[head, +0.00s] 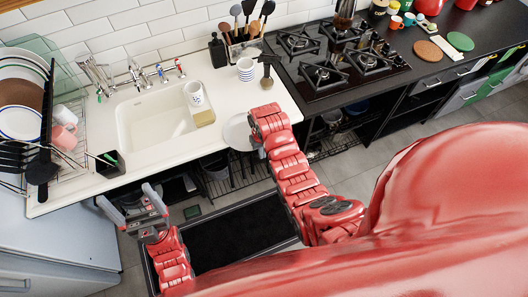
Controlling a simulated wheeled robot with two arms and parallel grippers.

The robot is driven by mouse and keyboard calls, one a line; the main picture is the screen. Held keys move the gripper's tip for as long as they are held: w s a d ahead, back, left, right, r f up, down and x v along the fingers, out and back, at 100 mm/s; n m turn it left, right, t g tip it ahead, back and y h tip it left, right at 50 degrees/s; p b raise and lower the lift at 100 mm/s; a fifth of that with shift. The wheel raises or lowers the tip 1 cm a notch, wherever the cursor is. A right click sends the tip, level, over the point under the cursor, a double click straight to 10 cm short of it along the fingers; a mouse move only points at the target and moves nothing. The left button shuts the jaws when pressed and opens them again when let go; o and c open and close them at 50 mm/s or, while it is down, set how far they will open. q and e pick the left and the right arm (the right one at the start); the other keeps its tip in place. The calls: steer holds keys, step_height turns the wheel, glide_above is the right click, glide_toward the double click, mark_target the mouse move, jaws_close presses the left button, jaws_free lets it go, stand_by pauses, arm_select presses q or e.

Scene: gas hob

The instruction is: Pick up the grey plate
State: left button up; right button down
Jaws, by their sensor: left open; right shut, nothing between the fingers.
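A round pale grey plate (237,133) lies at the front edge of the white counter, right of the sink. Its right side is partly hidden by my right arm. My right gripper (256,141) is at the plate's right edge in the head view, shut and with nothing held. Its fingers are mostly hidden by the wrist, so I cannot tell whether they touch the plate. My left gripper (129,201) is open and empty, in front of the counter edge below the sink's left side.
The sink (155,120) holds a patterned cup (195,95) and a sponge (204,118) at its right edge. A dish rack (75,150) with plates stands left. A striped mug (246,69) and utensils are behind the plate. The hob (335,60) is right.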

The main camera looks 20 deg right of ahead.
steer(key=shift+w+p, duration=0.5)
steer(key=shift+w, duration=0.75)
steer(key=w+b, duration=0.1)
steer(key=b, duration=0.2)
steer(key=shift+w+a+f, duration=0.1)
steer(key=shift+w+f, duration=0.2)
steer(key=shift+w, duration=0.1)
steer(key=shift+w+r, duration=0.15)
steer(key=shift+r, duration=0.05)
steer(key=shift+r, duration=0.1)
